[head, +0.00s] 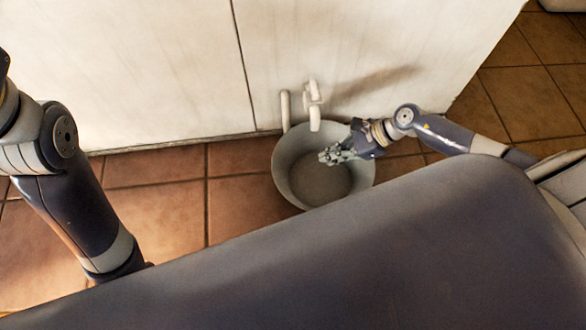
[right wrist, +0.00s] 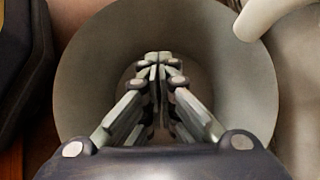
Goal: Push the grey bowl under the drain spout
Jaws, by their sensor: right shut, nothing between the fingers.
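The grey bowl (head: 297,193) stands on the tiled floor close to the white cabinet wall. The white drain spout (head: 314,122) comes out of the wall, and its lower end shows over the back rim of the bowl. My right gripper (head: 326,157) is shut and empty, and it reaches over the bowl from the right. In the right wrist view the shut fingers (right wrist: 158,60) point into the bowl (right wrist: 235,65), and the spout (right wrist: 265,14) shows at the top right. I cannot tell whether the fingers touch the bowl. My left gripper is hidden.
The white cabinet wall (head: 130,75) runs behind the bowl, with a short upright pipe (head: 285,110) left of the spout. The tiled floor (head: 165,215) left of the bowl is clear. More open floor (head: 525,95) lies at the right.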

